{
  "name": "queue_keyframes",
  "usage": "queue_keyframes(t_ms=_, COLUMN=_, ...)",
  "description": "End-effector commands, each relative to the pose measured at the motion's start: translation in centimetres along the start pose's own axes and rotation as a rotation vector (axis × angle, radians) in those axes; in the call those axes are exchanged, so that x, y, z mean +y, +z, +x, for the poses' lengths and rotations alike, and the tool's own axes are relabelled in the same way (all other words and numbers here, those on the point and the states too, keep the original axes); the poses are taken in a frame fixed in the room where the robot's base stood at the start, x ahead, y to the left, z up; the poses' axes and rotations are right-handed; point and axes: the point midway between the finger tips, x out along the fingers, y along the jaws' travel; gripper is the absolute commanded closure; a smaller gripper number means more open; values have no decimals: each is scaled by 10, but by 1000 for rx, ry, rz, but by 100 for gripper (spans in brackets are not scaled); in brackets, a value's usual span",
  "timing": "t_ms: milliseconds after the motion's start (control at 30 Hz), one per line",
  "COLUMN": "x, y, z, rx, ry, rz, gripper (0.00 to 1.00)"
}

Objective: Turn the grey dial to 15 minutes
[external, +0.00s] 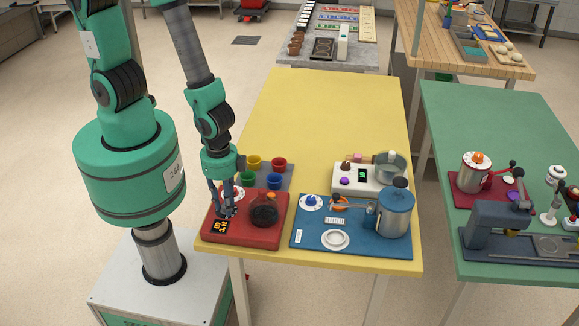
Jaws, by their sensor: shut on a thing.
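A red timer unit (262,233) lies at the near left corner of the yellow table. My gripper (226,213) points down over its left part, with its fingers shut on what appears to be the grey dial. The fingers hide nearly all of the dial, so I cannot read its setting. A small black display (219,227) with orange characters sits just in front of the fingers. The characters are too small to read surely. A white-ringed dial with a red knob (234,190) is behind the fingers on the same unit.
A dark round pot (264,211) sits on the red unit, close to the right of my gripper. Coloured cups (279,165) stand behind on a grey tray. A blue mat (311,238) with a blue-grey canister (394,212) lies to the right. The table's far half is clear.

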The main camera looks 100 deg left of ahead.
Motion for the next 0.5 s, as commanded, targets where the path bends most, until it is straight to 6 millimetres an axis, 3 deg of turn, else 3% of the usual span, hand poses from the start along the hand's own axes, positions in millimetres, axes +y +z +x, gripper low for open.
queue_keyframes(t_ms=500, x=0, y=0, z=0, rx=-1, ry=0, rz=232, gripper=100)
